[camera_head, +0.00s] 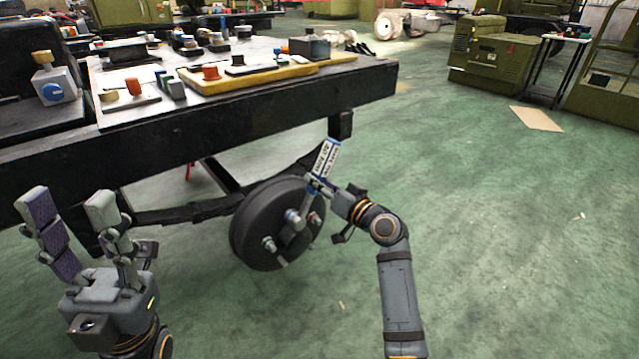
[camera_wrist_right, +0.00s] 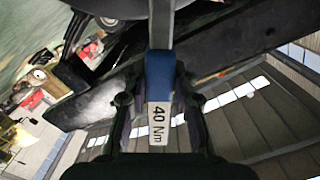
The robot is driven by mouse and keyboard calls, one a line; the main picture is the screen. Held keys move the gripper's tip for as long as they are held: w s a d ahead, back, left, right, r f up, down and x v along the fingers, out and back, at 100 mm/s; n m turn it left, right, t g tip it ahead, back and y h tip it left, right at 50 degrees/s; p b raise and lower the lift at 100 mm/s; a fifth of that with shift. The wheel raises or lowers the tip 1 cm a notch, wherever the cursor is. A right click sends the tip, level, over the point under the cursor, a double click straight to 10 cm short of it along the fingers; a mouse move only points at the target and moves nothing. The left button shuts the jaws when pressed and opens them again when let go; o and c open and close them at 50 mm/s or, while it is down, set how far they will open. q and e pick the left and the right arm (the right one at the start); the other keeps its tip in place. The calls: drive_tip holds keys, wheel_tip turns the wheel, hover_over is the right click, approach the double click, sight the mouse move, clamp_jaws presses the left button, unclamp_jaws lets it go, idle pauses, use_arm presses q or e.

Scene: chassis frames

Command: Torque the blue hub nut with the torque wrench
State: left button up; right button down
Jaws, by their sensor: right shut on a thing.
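The torque wrench (camera_head: 325,158) has a white label on its handle. In the right wrist view its handle is blue with a "40 Nm" label (camera_wrist_right: 159,122), and its grey shaft runs up out of the frame. My right gripper (camera_head: 327,188) is shut on the wrench beside the black wheel hub (camera_head: 257,226). The blue hub nut (camera_head: 291,215) is on the hub's face, close to the lower end of the wrench. I cannot tell whether the wrench head is seated on it. My left gripper (camera_head: 68,205) is open and empty, left of the hub.
A black chassis frame (camera_head: 250,112) overhangs the hub, carrying a panel with several coloured parts. Other nuts, one red (camera_head: 314,219) and one pale (camera_head: 269,243), sit on the hub.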

drive_tip(key=shift+w+a+r, duration=0.15)
drive_tip(key=shift+w+r, duration=0.05)
idle(0.4)
idle(0.3)
drive_tip(key=shift+w+d+f+m, duration=0.35)
drive_tip(key=shift+d+f+m, duration=0.15)
drive_tip(key=shift+m, duration=0.2)
drive_tip(key=shift+w+d+f+m, duration=0.35)
drive_tip(key=shift+d+f+m, duration=0.15)
drive_tip(key=shift+m, duration=0.2)
drive_tip(key=shift+w+d+f+m, duration=0.3)
drive_tip(key=shift+f+m, duration=0.15)
drive_tip(key=shift+m, duration=0.15)
drive_tip(key=shift+s+r, duration=0.1)
drive_tip(key=shift+s+a+r+n, duration=0.45)
drive_tip(key=shift+a+r+n, duration=0.3)
drive_tip(key=shift+n, duration=0.45)
drive_tip(key=shift+s+d, duration=0.1)
drive_tip(key=shift+d, duration=0.05)
